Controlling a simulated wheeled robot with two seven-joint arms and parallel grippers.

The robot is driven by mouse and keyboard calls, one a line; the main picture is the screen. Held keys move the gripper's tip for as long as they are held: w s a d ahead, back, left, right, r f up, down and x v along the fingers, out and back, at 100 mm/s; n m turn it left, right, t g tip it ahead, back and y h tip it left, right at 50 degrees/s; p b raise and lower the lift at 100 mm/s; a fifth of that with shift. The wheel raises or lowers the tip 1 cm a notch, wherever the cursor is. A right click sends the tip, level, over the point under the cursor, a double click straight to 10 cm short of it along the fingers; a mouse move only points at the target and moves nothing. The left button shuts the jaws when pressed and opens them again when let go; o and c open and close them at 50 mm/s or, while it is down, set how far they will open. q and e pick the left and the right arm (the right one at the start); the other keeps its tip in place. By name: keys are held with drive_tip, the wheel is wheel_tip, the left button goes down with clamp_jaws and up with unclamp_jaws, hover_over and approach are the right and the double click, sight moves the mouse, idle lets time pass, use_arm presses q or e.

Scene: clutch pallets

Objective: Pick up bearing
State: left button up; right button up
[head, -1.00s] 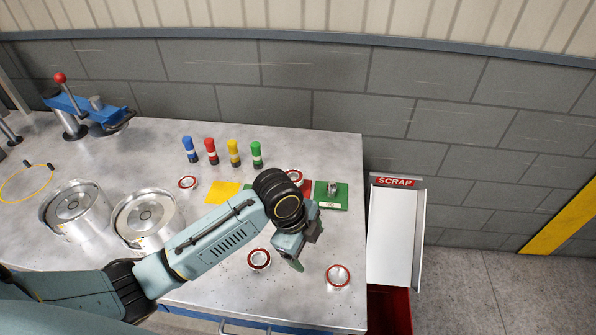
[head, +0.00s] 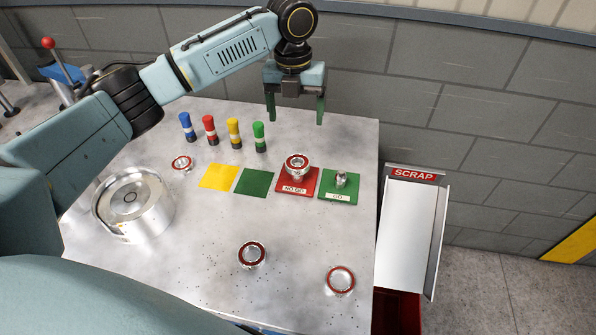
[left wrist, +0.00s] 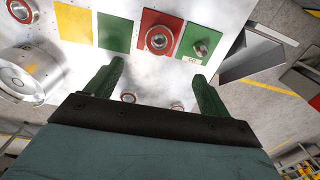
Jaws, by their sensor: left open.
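A red-ringed bearing (head: 297,162) sits on the post of the red NO GO block (head: 311,183); it also shows in the left wrist view (left wrist: 159,39). Two more bearings lie at the front of the table, one near the middle (head: 252,254) and one at the right (head: 340,280). Another bearing (head: 182,163) lies at the left beside the yellow square. My left gripper (head: 296,115) is open and empty, fingers pointing down, above the back of the table and apart from the bearing on the red block. My right gripper is not in view.
The green GO block (head: 340,195) with a bare metal post stands right of the red one. Several coloured markers (head: 234,134) stand behind the yellow (head: 219,176) and green squares. A metal drum (head: 134,207) stands at left. The SCRAP chute (head: 409,235) is beyond the right edge.

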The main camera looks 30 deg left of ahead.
use_arm(q)
hover_over(298, 164)
wheel_tip(298, 164, down, 8)
drive_tip(key=shift+a+f, duration=0.1)
drive_tip(key=shift+f, duration=0.15)
drive_tip(key=shift+s+f, duration=0.15)
drive_tip(key=shift+f, duration=2.55)
drive_tip(key=shift+r, duration=0.1)
drive_tip(key=c, duration=1.3)
